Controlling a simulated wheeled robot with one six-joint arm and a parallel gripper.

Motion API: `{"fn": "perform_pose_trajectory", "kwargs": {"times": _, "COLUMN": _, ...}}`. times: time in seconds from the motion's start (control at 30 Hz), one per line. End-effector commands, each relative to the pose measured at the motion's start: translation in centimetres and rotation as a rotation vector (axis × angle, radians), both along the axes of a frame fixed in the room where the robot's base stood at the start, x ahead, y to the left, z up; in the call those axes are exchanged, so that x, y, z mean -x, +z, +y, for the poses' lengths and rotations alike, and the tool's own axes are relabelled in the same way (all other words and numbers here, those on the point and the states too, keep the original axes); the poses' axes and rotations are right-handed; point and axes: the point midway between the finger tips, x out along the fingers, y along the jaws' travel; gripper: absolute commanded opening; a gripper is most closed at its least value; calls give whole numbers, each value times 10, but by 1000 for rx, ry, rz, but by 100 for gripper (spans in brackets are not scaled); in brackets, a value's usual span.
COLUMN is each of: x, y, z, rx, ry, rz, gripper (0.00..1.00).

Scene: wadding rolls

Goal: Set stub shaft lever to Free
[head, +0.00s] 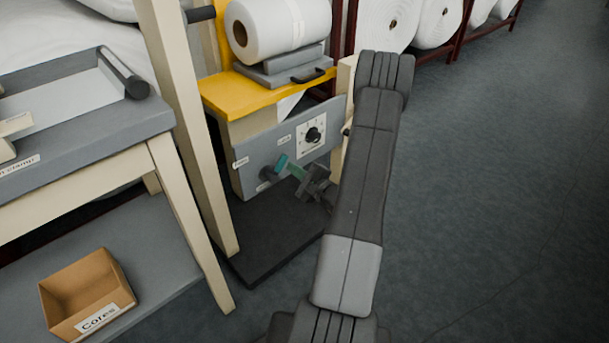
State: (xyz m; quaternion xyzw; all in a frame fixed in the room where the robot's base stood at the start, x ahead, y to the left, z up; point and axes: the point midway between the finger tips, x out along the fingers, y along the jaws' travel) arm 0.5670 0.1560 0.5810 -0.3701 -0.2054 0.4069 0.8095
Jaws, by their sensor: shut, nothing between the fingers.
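The stub shaft lever (281,161) has a teal handle on a dark pivot (267,174), low on the grey front panel (260,153). It points up and to the right, toward the small label (284,139) that seems to read Lock. Another small label (241,162) on the panel's left seems to read Free.
A dial (314,134) sits on the panel's right. Above is a yellow top (235,95) with a white roll (280,27). A cream post (188,120) stands close on the left, beside a bench (90,140) and a Cores box (85,285). The floor at right is open.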

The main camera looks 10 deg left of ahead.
Motion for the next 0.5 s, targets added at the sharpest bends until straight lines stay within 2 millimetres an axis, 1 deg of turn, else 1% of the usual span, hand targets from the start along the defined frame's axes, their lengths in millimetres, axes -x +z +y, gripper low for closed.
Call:
{"fn": "perform_pose_trajectory", "kwargs": {"times": 0.13, "x": 3, "y": 4, "z": 3, "rx": 1, "ry": -1, "rz": 0, "gripper": 0}}
{"fn": "perform_pose_trajectory", "kwargs": {"times": 0.5, "x": 3, "y": 4, "z": 3, "rx": 2, "ry": -1, "rz": -2, "gripper": 0}}
